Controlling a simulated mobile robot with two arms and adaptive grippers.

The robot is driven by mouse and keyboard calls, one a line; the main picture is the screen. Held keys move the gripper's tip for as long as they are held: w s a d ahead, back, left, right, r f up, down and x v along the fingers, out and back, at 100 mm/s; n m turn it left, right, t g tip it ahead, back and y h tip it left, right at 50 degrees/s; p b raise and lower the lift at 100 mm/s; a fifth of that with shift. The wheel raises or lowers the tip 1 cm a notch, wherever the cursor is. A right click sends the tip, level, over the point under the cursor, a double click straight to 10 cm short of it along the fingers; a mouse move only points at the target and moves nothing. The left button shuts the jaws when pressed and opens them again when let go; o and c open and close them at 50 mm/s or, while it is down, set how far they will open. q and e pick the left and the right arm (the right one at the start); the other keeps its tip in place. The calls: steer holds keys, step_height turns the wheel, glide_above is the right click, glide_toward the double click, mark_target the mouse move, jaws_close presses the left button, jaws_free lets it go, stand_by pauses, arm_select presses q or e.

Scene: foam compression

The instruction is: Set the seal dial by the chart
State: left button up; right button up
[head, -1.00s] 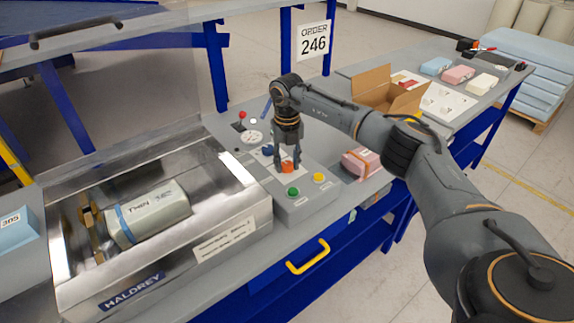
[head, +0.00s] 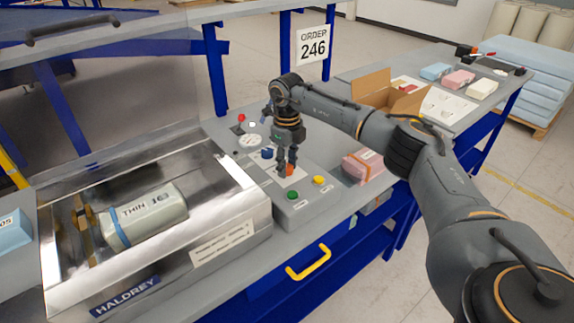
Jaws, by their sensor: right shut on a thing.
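My right gripper (head: 286,171) points down over the grey control panel and is shut on an orange-red knob (head: 290,170), which its fingers partly hide. A blue knob (head: 267,153) sits just left of the fingers. A round white dial plate (head: 252,141) with dark marks lies farther back on the panel; its print is too small to read. I cannot tell which knob is the seal dial. An "ORDER 246" sign (head: 313,43) hangs behind the panel. My left gripper is not in view.
A steel machine marked HALDREY (head: 125,296) stands left, holding a wrapped pale block (head: 145,215) labelled THIN. Green (head: 292,195) and yellow (head: 319,181) buttons sit at the panel's front. A pink block (head: 362,166) and an open carton (head: 388,100) lie right.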

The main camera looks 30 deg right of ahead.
steer(key=shift+r, duration=0.1)
stand_by(0.4)
steer(key=o, duration=1.1)
steer(key=shift+o, duration=0.2)
step_height(320, 180, up, 12)
